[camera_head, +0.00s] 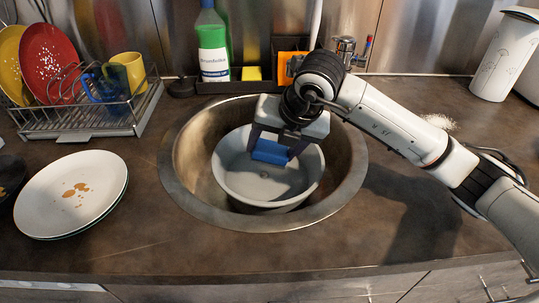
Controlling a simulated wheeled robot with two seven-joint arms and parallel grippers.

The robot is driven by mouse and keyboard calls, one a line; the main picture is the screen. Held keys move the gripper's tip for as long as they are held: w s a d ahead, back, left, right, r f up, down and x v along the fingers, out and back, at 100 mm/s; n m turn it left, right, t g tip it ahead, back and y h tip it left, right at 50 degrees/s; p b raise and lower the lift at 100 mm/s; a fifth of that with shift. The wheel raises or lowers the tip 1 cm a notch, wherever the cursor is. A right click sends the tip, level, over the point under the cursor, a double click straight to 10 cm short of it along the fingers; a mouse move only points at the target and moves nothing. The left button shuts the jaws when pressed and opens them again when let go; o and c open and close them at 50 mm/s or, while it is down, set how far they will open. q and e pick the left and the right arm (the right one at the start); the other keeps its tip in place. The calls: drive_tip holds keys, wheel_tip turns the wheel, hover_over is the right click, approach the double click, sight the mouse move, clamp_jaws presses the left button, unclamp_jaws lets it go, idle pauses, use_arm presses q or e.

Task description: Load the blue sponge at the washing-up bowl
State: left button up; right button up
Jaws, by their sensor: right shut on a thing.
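The washing-up bowl (237,177) is a pale grey round bowl standing in the round metal sink. The blue sponge (270,152) is between the fingers of my right gripper (270,153), which is shut on it. The gripper points down over the bowl and holds the sponge inside the rim outline, over the bowl's back half. I cannot tell whether the sponge touches the bowl's bottom. My right arm comes in from the right and hides part of the bowl's back rim. My left gripper is not in view.
Stacked plates (72,194), the top one with brown stains, lie left of the sink (190,190). A dish rack (92,115) with plates and mugs stands at the back left. A green bottle (212,45) and the tap (345,47) stand behind the sink. The front counter is clear.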

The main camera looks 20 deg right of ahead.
sight(272, 149)
drive_tip(key=shift+r+p, duration=1.35)
drive_tip(key=shift+r, duration=1.3)
